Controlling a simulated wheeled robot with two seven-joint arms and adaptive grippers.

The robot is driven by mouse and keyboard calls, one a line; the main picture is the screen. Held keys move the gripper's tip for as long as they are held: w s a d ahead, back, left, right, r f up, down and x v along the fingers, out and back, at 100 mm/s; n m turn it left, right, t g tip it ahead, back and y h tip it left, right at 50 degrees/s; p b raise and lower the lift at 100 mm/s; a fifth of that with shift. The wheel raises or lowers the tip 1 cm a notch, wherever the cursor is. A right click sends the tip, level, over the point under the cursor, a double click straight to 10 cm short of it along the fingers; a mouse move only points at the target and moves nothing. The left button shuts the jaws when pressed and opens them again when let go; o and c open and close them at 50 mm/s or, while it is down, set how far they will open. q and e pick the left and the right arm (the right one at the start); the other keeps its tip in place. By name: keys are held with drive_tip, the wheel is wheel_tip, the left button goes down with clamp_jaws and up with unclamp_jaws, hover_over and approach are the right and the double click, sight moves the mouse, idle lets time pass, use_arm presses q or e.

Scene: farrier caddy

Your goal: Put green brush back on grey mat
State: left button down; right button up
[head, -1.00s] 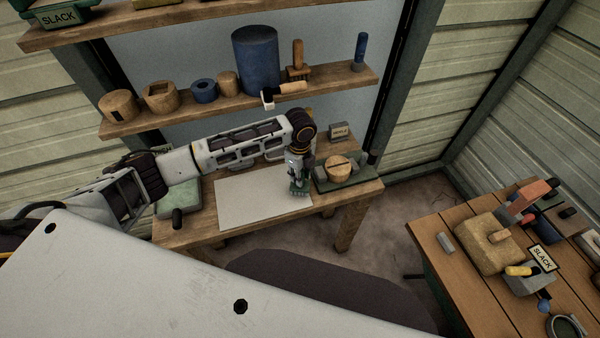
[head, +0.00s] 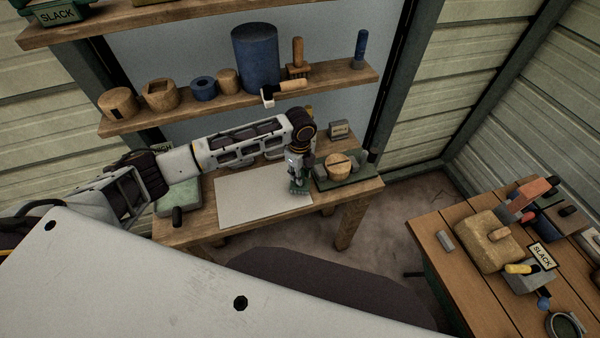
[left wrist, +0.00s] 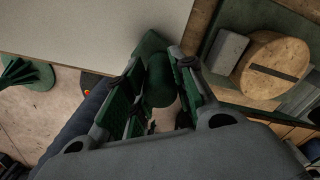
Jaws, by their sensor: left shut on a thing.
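The green brush (head: 300,188) is in my left gripper (head: 298,179), at the right edge of the pale grey mat (head: 250,205) on the wooden bench. In the left wrist view, my left gripper (left wrist: 160,88) is shut with the green brush (left wrist: 157,82) between its fingers. The grey mat (left wrist: 85,28) fills the upper left there, beside the brush. I cannot tell whether the brush touches the mat. The brush's lower part is mostly hidden by the fingers. My right gripper is not in view.
A round wooden block (head: 338,167) sits on a dark green tray (head: 352,181) just right of the gripper. A shelf (head: 220,108) with several items is behind. Most of the mat is bare.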

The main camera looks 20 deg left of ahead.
use_arm(q)
drive_tip(key=shift+f, duration=0.35)
idle(0.4)
drive_tip(key=c, duration=1.1)
unclamp_jaws()
drive_tip(key=shift+r, duration=5.95)
